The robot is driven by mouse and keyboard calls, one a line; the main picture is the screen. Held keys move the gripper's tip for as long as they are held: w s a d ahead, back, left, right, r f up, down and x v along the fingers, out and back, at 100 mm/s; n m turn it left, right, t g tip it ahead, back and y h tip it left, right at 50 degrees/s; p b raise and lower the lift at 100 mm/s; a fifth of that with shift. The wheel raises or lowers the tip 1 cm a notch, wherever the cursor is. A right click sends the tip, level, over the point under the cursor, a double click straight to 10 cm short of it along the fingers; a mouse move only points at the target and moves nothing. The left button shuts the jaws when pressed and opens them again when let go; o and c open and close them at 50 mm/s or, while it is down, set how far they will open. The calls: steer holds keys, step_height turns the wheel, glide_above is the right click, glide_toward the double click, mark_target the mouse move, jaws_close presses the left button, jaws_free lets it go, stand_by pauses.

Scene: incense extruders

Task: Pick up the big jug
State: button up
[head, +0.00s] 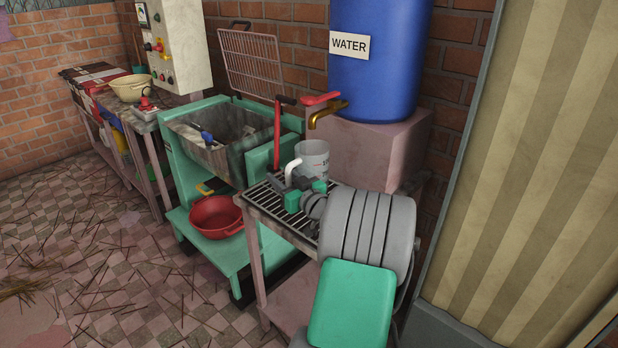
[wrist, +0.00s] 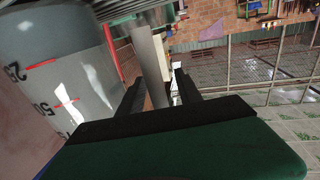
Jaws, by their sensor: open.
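The big jug (head: 314,155) is a pale grey, translucent measuring jug with a white handle (head: 292,168) on its left side. It stands upright on the slatted metal rack under the brass tap. My gripper (head: 303,187), green and dark, is on the near side of the jug, low by the handle. In the wrist view the jug (wrist: 58,70) fills the left, with red marks and numbers. Its pale handle (wrist: 150,65) appears between the two dark fingers of my open gripper (wrist: 160,88); I cannot tell whether they touch. My arm hides part of the rack.
A blue water barrel (head: 375,75) with a brass tap (head: 326,112) stands on a pink block behind the jug. A green machine with a metal trough (head: 205,150) is left, with a red bowl (head: 215,215) below.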

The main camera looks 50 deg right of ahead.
steer(key=shift+d, duration=0.1)
steer(key=shift+c, duration=0.3)
jaws_close()
steer(key=shift+r, duration=0.1)
stand_by(0.8)
